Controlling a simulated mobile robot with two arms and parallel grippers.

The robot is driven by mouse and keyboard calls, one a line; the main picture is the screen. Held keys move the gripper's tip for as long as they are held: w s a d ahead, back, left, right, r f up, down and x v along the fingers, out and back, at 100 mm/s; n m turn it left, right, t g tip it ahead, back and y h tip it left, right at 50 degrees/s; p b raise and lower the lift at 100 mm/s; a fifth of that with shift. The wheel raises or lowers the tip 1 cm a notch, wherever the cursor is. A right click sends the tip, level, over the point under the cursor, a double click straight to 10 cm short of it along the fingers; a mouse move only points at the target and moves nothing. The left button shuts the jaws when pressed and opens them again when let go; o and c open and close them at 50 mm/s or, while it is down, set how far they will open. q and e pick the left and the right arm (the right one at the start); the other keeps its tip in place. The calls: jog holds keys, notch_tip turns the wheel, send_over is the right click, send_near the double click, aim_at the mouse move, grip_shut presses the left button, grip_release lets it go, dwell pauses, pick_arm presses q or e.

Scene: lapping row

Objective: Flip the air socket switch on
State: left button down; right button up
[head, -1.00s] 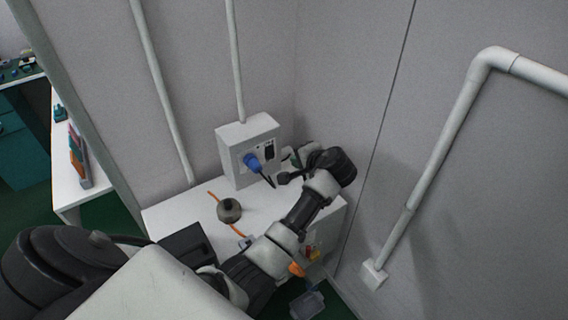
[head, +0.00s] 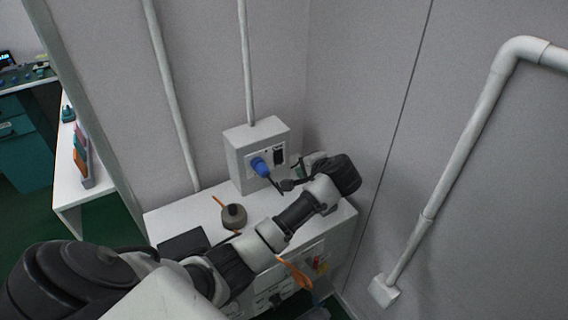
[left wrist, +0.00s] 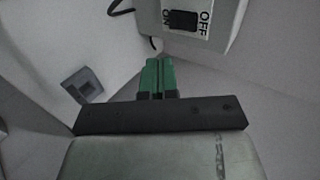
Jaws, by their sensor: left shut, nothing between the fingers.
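The air socket box (head: 239,163) is a light grey box on the wall above the white bench. A blue plug (head: 260,167) sits in its front, with a black switch (head: 279,155) to the right. In the left wrist view the black switch (left wrist: 183,20) shows at the top between the ON and OFF labels; I cannot tell which way it is set. My left gripper (head: 298,165) is close to the box, just right of and below the switch. Its green fingers (left wrist: 158,78) are shut and empty, apart from the switch. My right gripper is out of view.
The white bench top (head: 170,217) lies under my left arm, with a round grey-brown object (head: 233,217) on it. A dark cable hangs from the plug. Wall panels close in on the right, with a white pipe (head: 465,130). Another table (head: 66,185) stands far left.

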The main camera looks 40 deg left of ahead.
aim_at(280, 161)
pick_arm(q)
jog(key=shift+a+r+x, duration=0.15)
jog(key=shift+r+x, duration=0.1)
jog(key=shift+x, duration=1.65)
jog(key=shift+a+r+x, duration=0.2)
jog(key=shift+r+x, duration=0.05)
jog(key=shift+x, duration=1.65)
jog(key=shift+a+r+x, duration=0.15)
jog(key=shift+r+x, duration=0.1)
jog(key=shift+x, duration=1.65)
jog(key=shift+w, duration=0.15)
jog(key=shift+a+f+b, duration=0.1)
jog(key=shift+f+b, duration=0.1)
jog(key=shift+b, duration=0.25)
jog(key=shift+r, duration=0.3)
